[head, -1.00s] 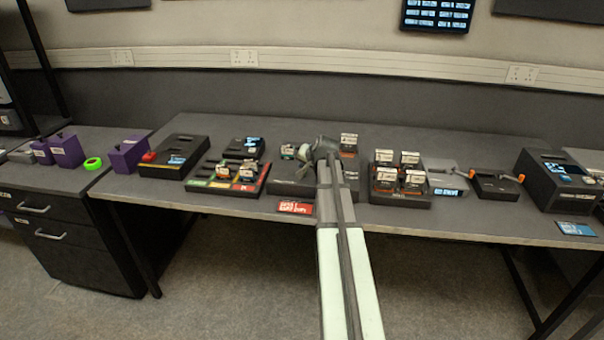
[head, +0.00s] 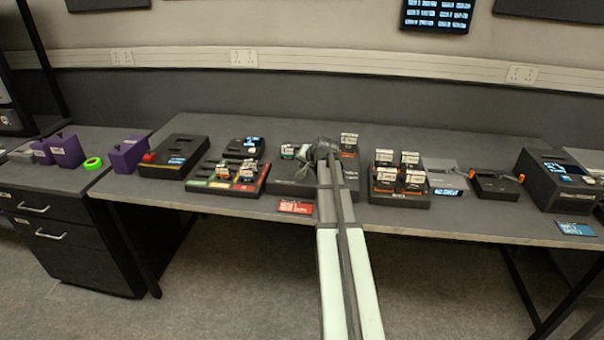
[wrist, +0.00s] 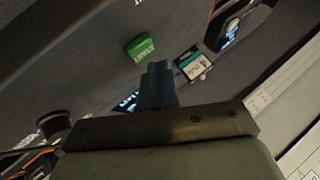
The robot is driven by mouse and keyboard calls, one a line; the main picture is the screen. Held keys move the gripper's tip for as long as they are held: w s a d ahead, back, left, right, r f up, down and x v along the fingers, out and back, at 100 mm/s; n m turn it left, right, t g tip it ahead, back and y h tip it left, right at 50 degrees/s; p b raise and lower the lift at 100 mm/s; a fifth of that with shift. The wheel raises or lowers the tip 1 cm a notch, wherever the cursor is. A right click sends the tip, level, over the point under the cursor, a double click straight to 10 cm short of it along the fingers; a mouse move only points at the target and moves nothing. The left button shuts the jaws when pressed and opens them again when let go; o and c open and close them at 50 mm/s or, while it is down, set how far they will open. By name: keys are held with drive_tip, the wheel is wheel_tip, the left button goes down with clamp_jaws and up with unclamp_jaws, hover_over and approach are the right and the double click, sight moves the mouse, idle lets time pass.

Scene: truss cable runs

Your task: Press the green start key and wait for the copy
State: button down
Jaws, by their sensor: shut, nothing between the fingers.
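The green start key (wrist: 141,48), marked START, shows in the wrist view on a dark copier surface, just ahead and left of my fingertips. My gripper (wrist: 158,70) is shut and empty, its fingertips close to the key; I cannot tell whether they touch it. A small cartridge with a white label and teal edge (wrist: 192,66) sits right of the fingertips. In the head view, the dark copier (head: 288,189) stands mid-bench, partly behind my arm. A labelled cartridge (head: 289,152) shows at its left. The key is hidden there.
A black rack of labelled cartridges (head: 400,198) stands close right of my arm. A tray with coloured slots (head: 224,187) lies to the left. A red label plate (head: 295,208) is at the bench's front edge. The back of the bench (head: 270,128) is clear.

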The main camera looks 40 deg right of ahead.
drive_tip(key=shift+f, duration=0.85)
idle(0.8)
drive_tip(key=shift+r, duration=0.1)
idle(0.3)
drive_tip(key=shift+r, duration=0.85)
drive_tip(key=shift+r, duration=0.1)
drive_tip(key=shift+r, duration=2.4)
